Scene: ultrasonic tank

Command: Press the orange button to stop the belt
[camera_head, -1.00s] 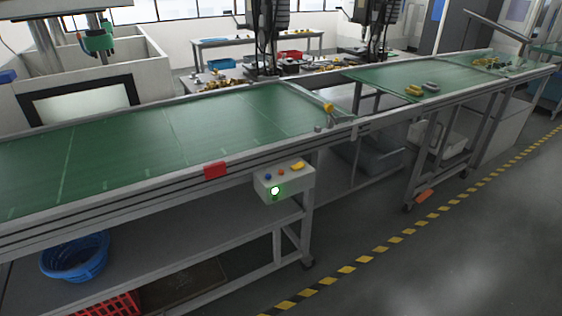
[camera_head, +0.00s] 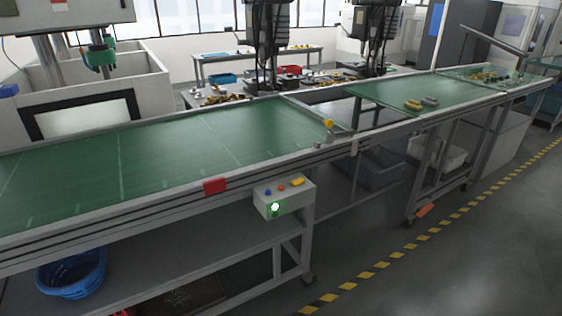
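A pale grey control box (camera_head: 285,200) hangs on the front side of the green conveyor belt (camera_head: 160,160), near the middle of the view. On its top are a small orange button (camera_head: 281,187), a blue button (camera_head: 267,192) to its left and a yellow part (camera_head: 297,181) to its right. A green light (camera_head: 275,207) glows on the box's front face. Nothing covers the orange button. Neither of my grippers is in view.
A red block (camera_head: 214,185) sits on the belt's front rail, left of the box. A blue basket (camera_head: 72,273) stands on the shelf below. A second green belt (camera_head: 380,98) carries parts at right. The floor in front is clear, with a yellow-black stripe (camera_head: 400,254).

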